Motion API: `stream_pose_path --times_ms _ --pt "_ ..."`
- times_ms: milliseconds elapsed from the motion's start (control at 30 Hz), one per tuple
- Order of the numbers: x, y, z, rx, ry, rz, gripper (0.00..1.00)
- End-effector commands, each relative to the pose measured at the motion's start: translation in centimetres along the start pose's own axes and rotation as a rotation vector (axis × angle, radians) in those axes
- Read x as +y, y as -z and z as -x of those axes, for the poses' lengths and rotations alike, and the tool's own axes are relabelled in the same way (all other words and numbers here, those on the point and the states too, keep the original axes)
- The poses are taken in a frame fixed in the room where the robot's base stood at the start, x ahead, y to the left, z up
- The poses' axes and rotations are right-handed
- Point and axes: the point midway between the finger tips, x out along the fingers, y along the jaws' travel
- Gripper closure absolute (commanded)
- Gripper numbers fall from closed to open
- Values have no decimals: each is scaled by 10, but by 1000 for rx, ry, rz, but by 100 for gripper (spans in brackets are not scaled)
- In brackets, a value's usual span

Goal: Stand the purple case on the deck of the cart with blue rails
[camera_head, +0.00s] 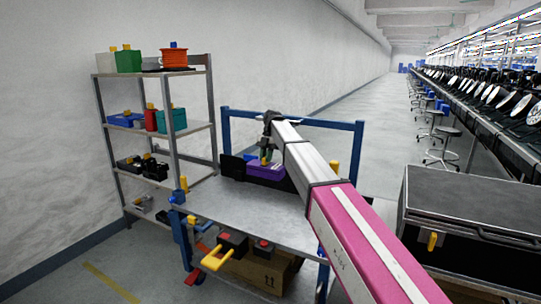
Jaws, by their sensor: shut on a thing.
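The cart with blue rails stands in the middle of the head view, its grey deck (252,215) bare over the front part. Its blue rail (335,123) runs behind the deck. My gripper (266,158) points down over the back of the deck and is shut on the purple case (268,171). The case hangs or rests at the deck's rear, in front of a black item. I cannot tell whether its underside touches the deck. My arm hides part of the right side of the cart.
A grey shelf rack (160,129) with several cases and tools stands left against the wall. A cardboard box (258,270) sits under the deck. A large black case (470,215) stands at the right. Open floor (350,95) lies behind the cart.

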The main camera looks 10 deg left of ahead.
Motion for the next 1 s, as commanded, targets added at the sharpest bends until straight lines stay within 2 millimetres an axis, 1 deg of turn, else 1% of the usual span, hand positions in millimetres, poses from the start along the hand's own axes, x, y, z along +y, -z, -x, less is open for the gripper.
stream_pose_path --times_ms 167,1000 --pt "0 -3 -8 1 0 0 100" --pt "0 -35 -86 1 0 0 100"
